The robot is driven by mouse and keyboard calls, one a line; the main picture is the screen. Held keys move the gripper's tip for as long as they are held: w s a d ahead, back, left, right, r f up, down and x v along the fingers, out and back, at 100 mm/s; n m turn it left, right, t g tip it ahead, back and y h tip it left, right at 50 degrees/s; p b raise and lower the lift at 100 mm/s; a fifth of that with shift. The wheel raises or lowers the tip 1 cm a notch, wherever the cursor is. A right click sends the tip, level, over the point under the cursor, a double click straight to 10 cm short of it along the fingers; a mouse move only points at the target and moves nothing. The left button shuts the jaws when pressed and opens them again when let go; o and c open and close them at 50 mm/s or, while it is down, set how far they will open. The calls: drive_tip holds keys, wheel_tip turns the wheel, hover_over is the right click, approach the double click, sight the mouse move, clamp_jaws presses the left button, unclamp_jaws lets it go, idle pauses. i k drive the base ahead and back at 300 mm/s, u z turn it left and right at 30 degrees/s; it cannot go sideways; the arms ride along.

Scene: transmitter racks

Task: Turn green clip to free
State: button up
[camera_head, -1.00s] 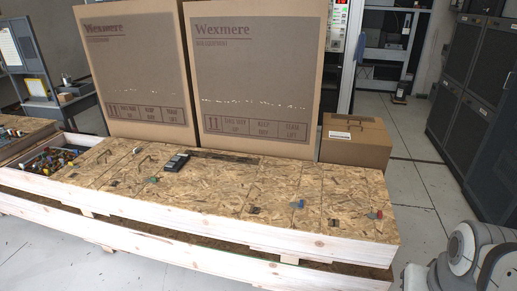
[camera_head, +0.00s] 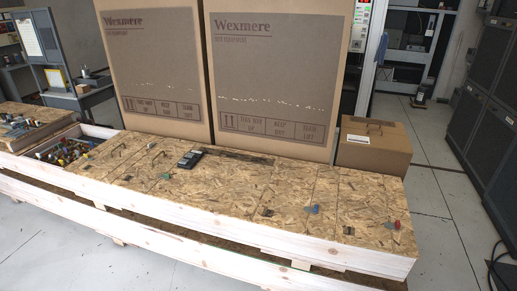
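A small green clip (camera_head: 165,176) lies on the chipboard top of the long crate (camera_head: 232,193), left of centre. It is small here, and I cannot tell how it is turned. A clip with a blue part (camera_head: 315,210) and a clip with a red part (camera_head: 396,224) are on the right part of the same top. My gripper is not in view.
Two tall Wexmere cartons (camera_head: 280,70) stand behind the chipboard top. A small carton (camera_head: 374,145) stands at its right end. A black device (camera_head: 190,159) lies near the middle. An open bin of coloured parts (camera_head: 62,155) is at left. Floor shows in front.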

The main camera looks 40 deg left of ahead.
sight(166, 176)
drive_tip(key=u, duration=0.1)
drive_tip(key=i, duration=1)
drive_tip(key=u, duration=2.65)
